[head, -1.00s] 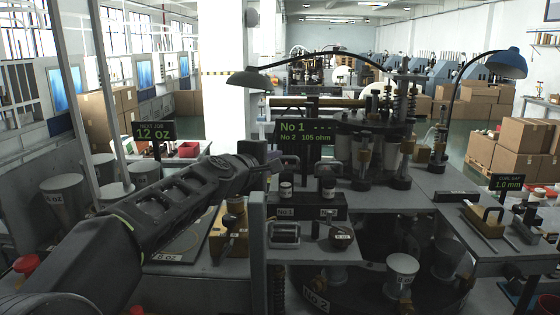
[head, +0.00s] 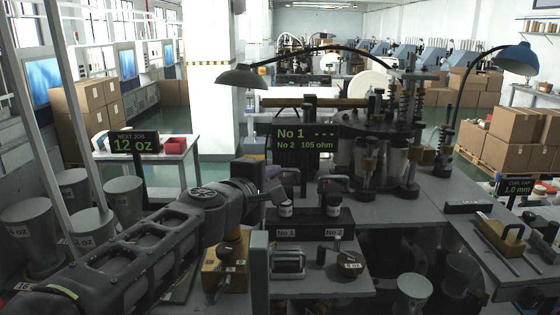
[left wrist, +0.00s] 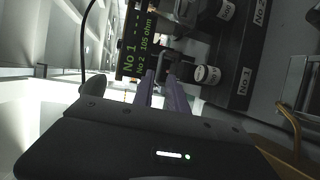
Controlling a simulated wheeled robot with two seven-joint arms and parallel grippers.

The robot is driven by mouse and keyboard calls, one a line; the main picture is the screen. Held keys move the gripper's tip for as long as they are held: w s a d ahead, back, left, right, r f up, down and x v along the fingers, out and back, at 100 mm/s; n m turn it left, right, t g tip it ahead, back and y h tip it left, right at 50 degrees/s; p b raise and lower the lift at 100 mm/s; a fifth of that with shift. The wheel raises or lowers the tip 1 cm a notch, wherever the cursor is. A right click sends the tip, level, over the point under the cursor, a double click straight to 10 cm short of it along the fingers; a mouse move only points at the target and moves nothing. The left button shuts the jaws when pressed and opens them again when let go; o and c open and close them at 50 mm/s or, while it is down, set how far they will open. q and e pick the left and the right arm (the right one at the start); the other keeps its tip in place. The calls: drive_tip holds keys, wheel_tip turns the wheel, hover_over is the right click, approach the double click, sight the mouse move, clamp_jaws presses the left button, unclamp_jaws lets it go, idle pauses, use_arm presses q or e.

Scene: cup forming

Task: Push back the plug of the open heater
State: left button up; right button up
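The display (head: 305,139) reads "No 1 ---" and "No 2 105 ohm". Below it is a dark heater block (head: 312,224) labelled No 1 and No 2. The No 1 plug (head: 286,209), black with a white band, stands at the block's left; it also shows in the left wrist view (left wrist: 207,75). The No 2 plug (head: 333,205) is at the right, under a dark handle. My left gripper (head: 274,185) is just left of and above the No 1 plug. Its fingers (left wrist: 162,82) show a narrow gap, with no plug between them. Contact cannot be told. My right gripper is out of view.
A lamp (head: 243,77) arches above the display. Metal cups (head: 124,198) are at left. A carousel machine (head: 385,150) stands behind right.

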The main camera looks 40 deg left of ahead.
sight(285, 171)
use_arm(q)
drive_tip(key=shift+w, duration=0.2)
drive_tip(key=b+x, duration=0.1)
drive_tip(key=x, duration=0.5)
drive_tip(key=shift+d, duration=0.15)
drive_tip(key=shift+w+a+b, duration=0.2)
drive_tip(key=shift+w+b, duration=0.1)
drive_tip(key=shift+w, duration=0.25)
drive_tip(key=shift+c, duration=0.6)
clamp_jaws()
drive_tip(key=shift+f, duration=0.1)
